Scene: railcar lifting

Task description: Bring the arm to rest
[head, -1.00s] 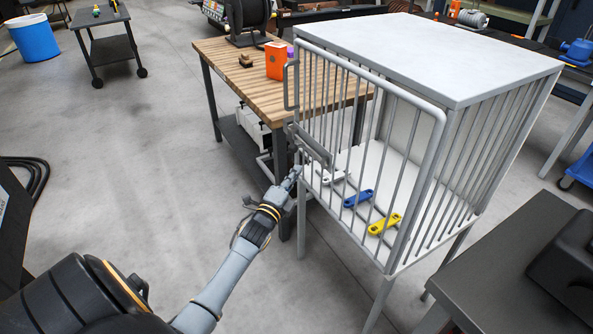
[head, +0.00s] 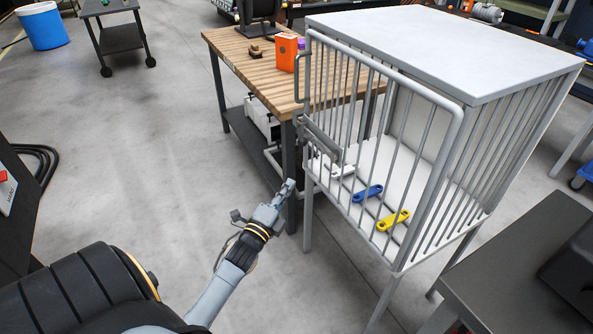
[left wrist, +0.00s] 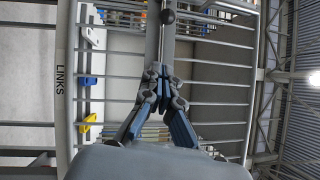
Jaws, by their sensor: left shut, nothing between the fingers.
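My left gripper (head: 287,188) is shut and empty, low in front of the left front leg of a barred cage. It also shows in the left wrist view (left wrist: 160,72), fingertips together in front of the bars. The grey cage (head: 440,48) has a barred front door (head: 385,75) that looks closed, with a latch piece (head: 318,140) at its left edge. Inside lie a white link (head: 340,170), a blue link (head: 367,193) and a yellow link (head: 393,220). A gap shows between the gripper and the latch. My right gripper is out of view.
A wooden-topped workbench (head: 245,60) with an orange container (head: 286,52) stands behind the gripper, left of the cage. A dark table (head: 510,260) is at lower right. A cart (head: 120,38) and blue bin (head: 43,27) are far left. The floor between is clear.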

